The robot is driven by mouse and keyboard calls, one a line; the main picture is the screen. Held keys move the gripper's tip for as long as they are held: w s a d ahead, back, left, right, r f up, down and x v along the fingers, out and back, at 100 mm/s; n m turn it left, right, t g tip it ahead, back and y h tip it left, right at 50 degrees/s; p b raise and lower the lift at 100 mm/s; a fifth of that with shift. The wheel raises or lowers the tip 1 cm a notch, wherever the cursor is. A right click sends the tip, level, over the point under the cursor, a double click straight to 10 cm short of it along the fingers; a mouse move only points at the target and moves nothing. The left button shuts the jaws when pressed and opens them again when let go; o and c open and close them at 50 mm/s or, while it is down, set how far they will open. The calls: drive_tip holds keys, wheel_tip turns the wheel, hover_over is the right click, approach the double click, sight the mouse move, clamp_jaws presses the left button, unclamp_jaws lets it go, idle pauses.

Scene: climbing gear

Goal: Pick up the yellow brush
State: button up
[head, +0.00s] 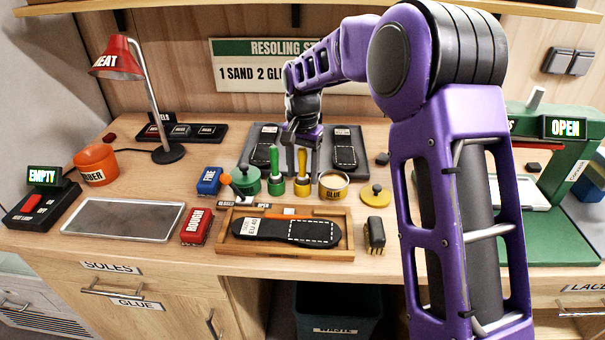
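The yellow brush (302,165) stands upright on the bench, its handle up and its wider base down. My gripper (303,155) reaches down over it from behind. Its fingers appear spread, one to each side of the yellow handle, with a gap showing. The green brush (274,162) stands upright just to the left of the yellow one. The far side of the fingers is hidden.
An open glue tin (333,184) stands close to the right. A yellow lid (376,196) lies farther right. A wooden tray (343,253) with a black sole is in front. A green tin (246,180) and a blue block (209,182) are left.

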clamp_jaws()
drive_tip(key=shift+r, duration=0.1)
wheel_tip(320, 180, up, 10)
drive_tip(key=shift+f+p, duration=0.1)
drive_tip(key=shift+p, duration=0.7)
